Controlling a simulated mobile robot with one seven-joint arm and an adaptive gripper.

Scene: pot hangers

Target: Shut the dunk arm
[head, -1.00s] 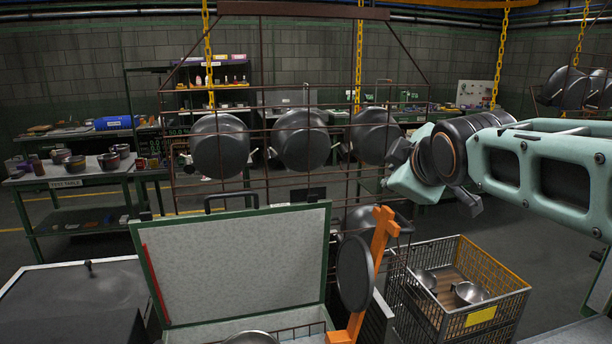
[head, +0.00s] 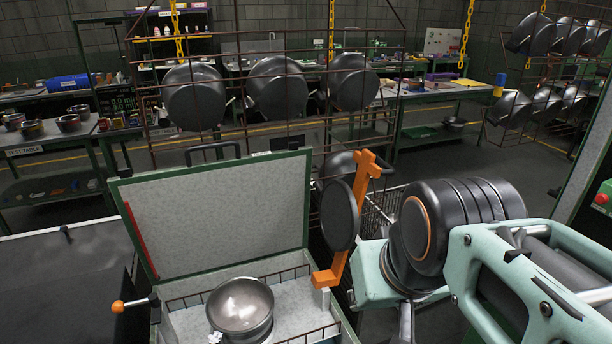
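An orange bar (head: 352,225) stands tilted at the right of an open box, with a dark round pad (head: 339,215) on its left side. It looks like the dunk arm, and it is raised. A bowl-shaped metal pot (head: 240,305) sits inside the box. The box lid (head: 220,212) stands open behind it. My gripper (head: 378,308) is at the lower right, just right of the orange bar's lower part. The thick wrist hides most of it, and I cannot tell whether it touches the bar or how its fingers stand.
A short lever with an orange knob (head: 117,306) sticks out at the box's left. A wire rack (head: 255,130) with hanging dark pots stands behind. A wire crate (head: 385,205) is partly hidden behind my arm. A dark-topped cabinet (head: 60,285) is at the left.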

